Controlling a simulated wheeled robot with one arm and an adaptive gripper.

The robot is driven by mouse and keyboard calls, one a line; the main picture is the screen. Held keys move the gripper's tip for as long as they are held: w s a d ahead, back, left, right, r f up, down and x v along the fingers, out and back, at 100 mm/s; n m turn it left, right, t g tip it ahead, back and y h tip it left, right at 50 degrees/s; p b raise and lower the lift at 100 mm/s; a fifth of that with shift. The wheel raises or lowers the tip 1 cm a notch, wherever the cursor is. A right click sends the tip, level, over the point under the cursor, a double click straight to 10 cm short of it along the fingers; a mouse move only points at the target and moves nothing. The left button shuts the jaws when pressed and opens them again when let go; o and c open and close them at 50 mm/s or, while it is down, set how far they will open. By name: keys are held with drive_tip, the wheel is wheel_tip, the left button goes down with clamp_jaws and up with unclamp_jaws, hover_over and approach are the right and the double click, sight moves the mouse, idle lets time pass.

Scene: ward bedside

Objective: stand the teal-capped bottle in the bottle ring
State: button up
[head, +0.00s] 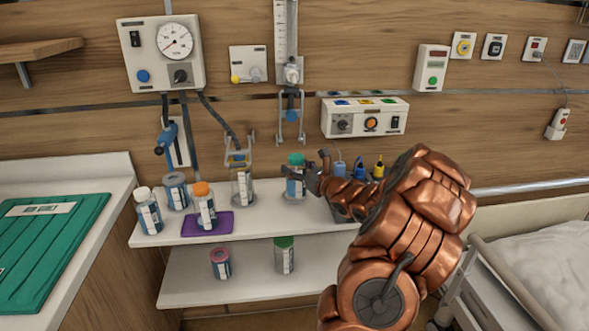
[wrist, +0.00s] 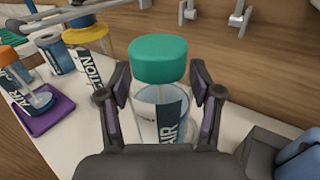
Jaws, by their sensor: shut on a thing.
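The teal-capped bottle (head: 295,186) is upright at the upper shelf, right of a clear jar. It also shows in the wrist view, with its teal cap (wrist: 159,58) above a clear body and label. My gripper (head: 312,181) is shut on the bottle, reaching in from the right; its fingers (wrist: 160,112) lie on both sides of the body below the cap. The bottle's base is at shelf level in the head view; I cannot tell whether it touches. A pronged bracket (head: 291,115) hangs on the wall above. I cannot tell which fitting is the bottle ring.
The upper shelf (head: 262,222) holds an orange-capped bottle (head: 204,207) on a purple mat (head: 221,224), a white-capped bottle (head: 148,212) and the clear jar (head: 242,187). A green-capped bottle (head: 285,257) stands on the lower shelf. Blue and yellow items stand close behind my gripper.

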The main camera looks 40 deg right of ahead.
drive_tip(key=shift+w+d+f+p, duration=0.15)
drive_tip(key=shift+w+d+f, duration=0.4)
drive_tip(key=shift+w, duration=0.25)
drive_tip(key=shift+w+d+f+p, duration=0.15)
drive_tip(key=shift+w+d+f, duration=0.35)
drive_tip(key=shift+w, duration=0.3)
drive_tip(key=shift+s+f+b, duration=0.2)
drive_tip(key=shift+f+b, duration=0.15)
drive_tip(key=shift+f, duration=0.05)
idle(0.3)
